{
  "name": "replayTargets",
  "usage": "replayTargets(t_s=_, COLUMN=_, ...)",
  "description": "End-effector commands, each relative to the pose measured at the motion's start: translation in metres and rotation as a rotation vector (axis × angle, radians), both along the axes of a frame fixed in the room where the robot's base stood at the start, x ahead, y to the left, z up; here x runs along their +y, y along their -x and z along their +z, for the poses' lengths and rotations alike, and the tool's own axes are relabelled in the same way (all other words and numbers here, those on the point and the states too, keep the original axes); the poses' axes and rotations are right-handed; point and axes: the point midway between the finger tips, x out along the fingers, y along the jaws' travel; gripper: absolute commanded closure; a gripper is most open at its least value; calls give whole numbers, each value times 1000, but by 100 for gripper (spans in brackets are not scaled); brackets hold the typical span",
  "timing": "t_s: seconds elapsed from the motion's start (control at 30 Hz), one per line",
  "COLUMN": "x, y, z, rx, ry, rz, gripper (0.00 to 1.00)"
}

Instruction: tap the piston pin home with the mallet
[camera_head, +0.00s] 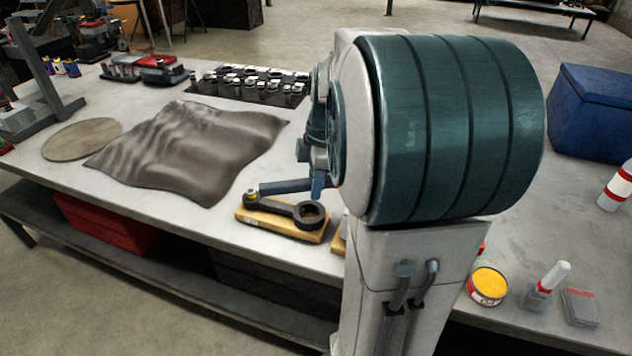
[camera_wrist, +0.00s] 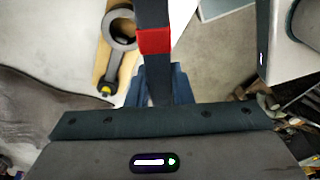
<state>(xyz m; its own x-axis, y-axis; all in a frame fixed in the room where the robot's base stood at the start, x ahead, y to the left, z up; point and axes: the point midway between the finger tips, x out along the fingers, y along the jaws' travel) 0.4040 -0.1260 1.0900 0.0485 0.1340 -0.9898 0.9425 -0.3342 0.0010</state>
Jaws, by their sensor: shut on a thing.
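My gripper (camera_head: 318,184) is over the bench's front edge, partly hidden by my own arm. It is shut on what looks like the mallet (camera_head: 286,186), whose blue-grey cylinder points left, just above the connecting rod. In the wrist view my gripper's blue fingers (camera_wrist: 160,85) sit behind a dark bar with a red band (camera_wrist: 155,41), apparently the mallet's handle. The dark connecting rod (camera_head: 284,208) lies on a wooden block (camera_head: 262,224); it also shows in the wrist view (camera_wrist: 122,28). A yellow piece (camera_head: 252,196) is at its small end. I cannot make out the piston pin.
A crumpled grey cloth (camera_head: 190,150) and a round disc (camera_head: 82,139) lie on the bench to the left. A black rack of parts (camera_head: 262,86) stands behind. A yellow-topped tin (camera_head: 488,286) and a white-capped bottle (camera_head: 547,287) are at right. A blue box (camera_head: 595,112) stands farther back.

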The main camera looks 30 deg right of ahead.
Motion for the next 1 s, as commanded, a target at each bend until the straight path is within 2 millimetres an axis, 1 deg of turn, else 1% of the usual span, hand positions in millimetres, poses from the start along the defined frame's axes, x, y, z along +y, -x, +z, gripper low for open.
replayTargets(t_s=0.23, x=1, y=-1, z=0, rx=-2, ry=1, rz=0, gripper=100)
replayTargets(t_s=0.33, x=1, y=-1, z=-5, rx=-1, ry=0, rz=0, gripper=100)
replayTargets(t_s=0.47, x=1, y=-1, z=-24, rx=-1, ry=0, rz=0, gripper=100)
replayTargets(t_s=0.7, x=1, y=-1, z=-64, rx=-1, ry=0, rz=1, gripper=100)
replayTargets(t_s=0.77, x=1, y=-1, z=-56, rx=-1, ry=0, rz=1, gripper=100)
replayTargets(t_s=0.9, x=1, y=0, z=-56, rx=1, ry=0, rz=-1, gripper=100)
replayTargets(t_s=1.0, x=1, y=0, z=-52, rx=2, ry=1, rz=-2, gripper=100)
